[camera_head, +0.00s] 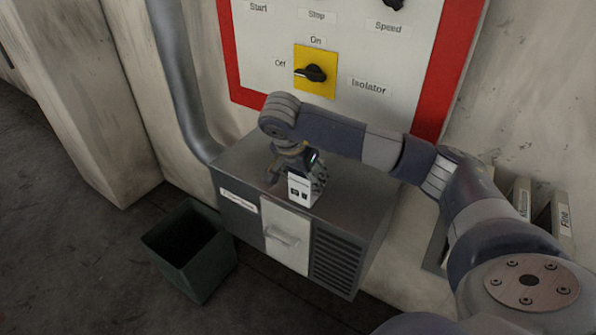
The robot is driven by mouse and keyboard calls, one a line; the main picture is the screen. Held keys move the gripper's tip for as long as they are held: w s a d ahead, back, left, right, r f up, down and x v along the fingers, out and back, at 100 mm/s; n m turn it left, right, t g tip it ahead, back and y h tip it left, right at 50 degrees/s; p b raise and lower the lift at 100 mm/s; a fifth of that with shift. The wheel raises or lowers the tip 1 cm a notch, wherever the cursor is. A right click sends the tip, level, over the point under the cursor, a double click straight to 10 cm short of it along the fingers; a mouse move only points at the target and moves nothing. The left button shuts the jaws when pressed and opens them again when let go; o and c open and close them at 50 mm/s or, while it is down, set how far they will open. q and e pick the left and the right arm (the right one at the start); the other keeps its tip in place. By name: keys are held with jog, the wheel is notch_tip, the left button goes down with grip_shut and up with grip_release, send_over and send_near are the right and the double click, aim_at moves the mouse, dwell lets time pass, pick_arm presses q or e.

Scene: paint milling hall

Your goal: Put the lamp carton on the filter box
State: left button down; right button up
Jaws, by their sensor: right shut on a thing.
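The lamp carton (300,190) is a small white box with dark marks on its front face. My right gripper (295,171) reaches in from the right, points down and is shut on the carton, covering part of its top and back. The filter box (356,199) is a grey metal box against the wall, with a white label, a pale front door with a handle, and a louvred vent. The carton appears upright over the front part of the box's top; I cannot tell whether it touches. My left gripper is out of view.
A red-bordered control panel (270,45) with an isolator switch (312,73) is on the wall behind. A dark green open bin (205,265) stands on the floor at the box's left. Labelled binders (562,222) stand at the right. The box's top right is clear beneath my arm.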

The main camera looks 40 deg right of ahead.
jog(key=w+f, duration=0.1)
jog(key=w, duration=0.1)
jog(key=w+d+f+p, duration=0.1)
jog(key=w, duration=0.1)
jog(key=w+d+f, duration=0.1)
jog(key=w, duration=0.1)
jog(key=shift+w+d+f+p, duration=0.1)
jog(key=shift+w+d+p, duration=0.15)
jog(key=shift+p, duration=0.1)
jog(key=shift+f, duration=0.4)
jog(key=shift+f, duration=0.2)
jog(key=o, duration=1.1)
jog(key=shift+r, duration=0.1)
